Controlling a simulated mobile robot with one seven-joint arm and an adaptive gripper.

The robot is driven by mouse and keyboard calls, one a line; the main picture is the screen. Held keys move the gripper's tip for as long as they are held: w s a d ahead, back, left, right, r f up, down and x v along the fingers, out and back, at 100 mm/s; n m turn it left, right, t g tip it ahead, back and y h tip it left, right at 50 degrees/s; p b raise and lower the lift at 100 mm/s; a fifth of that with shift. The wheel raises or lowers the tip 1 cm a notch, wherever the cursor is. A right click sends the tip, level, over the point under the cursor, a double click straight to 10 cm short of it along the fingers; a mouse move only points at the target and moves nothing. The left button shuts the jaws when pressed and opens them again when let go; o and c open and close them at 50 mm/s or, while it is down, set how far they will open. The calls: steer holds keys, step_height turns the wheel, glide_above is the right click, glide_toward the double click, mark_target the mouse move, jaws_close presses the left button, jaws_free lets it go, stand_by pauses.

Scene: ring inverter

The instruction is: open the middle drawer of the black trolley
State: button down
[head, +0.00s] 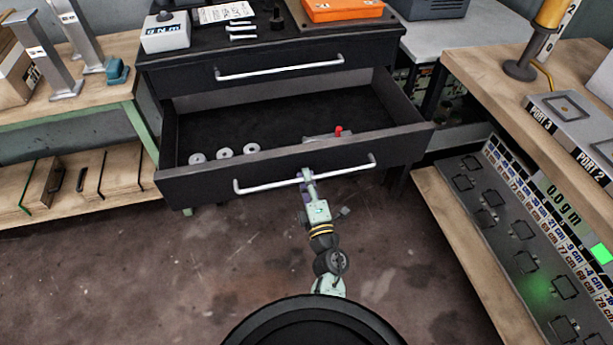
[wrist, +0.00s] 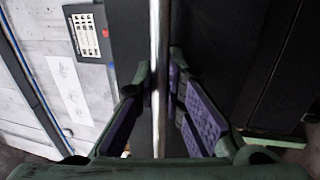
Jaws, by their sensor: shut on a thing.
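The black trolley (head: 175,80) stands ahead, its top drawer (head: 285,78) shut. The drawer below it (head: 185,182), seemingly the middle one, is pulled well out and its inside shows. Its long silver bar handle (head: 345,169) runs across the front. My gripper (head: 306,176) is shut on this handle a little right of its middle. In the wrist view the bar (wrist: 159,60) runs upright between the purple-padded fingers of my gripper (wrist: 160,85). Anything lower on the trolley is hidden behind the open drawer.
Three washers (head: 225,152) and a grey item with a red knob (head: 339,131) lie in the open drawer. A wooden bench (head: 100,100) stands left. A bench with a panel (head: 520,240) stands close right. The floor (head: 130,270) before the drawer is clear.

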stand_by(0.3)
steer(key=c, duration=1.7)
jaws_free()
steer(key=shift+o, duration=0.2)
steer(key=shift+r, duration=0.1)
